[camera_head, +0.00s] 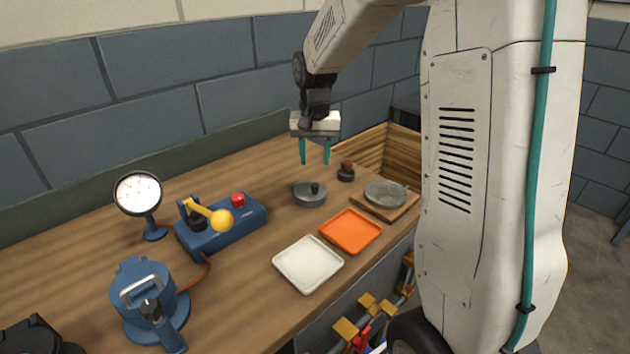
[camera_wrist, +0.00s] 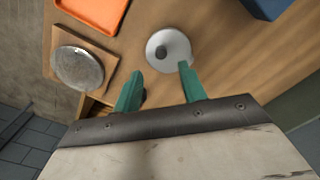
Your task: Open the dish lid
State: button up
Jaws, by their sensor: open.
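The dish lid (camera_head: 303,188) is a round grey cover with a dark knob on top, sitting level on the wooden bench. It covers whatever dish is beneath, so the inside is hidden. In the wrist view the lid (camera_wrist: 178,44) is a pale disc with a dark central knob, just beyond the fingertips. My gripper (camera_head: 315,160) hangs above the lid, with its two teal fingers pointing down, apart and empty. In the wrist view my gripper (camera_wrist: 160,69) is open, and neither finger appears to touch the lid.
An orange tray (camera_head: 351,231), a white tray (camera_head: 308,264) and a round grey plate on a board (camera_head: 386,194) lie nearby. A small dark piece with a reddish-brown knob (camera_head: 346,172) stands behind the lid. A blue lever box (camera_head: 222,228) and gauge (camera_head: 138,194) stand left.

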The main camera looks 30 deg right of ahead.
aim_at(315, 184)
jog(key=shift+w+d+f, duration=0.2)
jog(key=shift+w+f, duration=0.05)
jog(key=shift+f, duration=0.2)
notch_tip(315, 184, down, 8)
jog(key=shift+r, duration=0.25)
grip_shut()
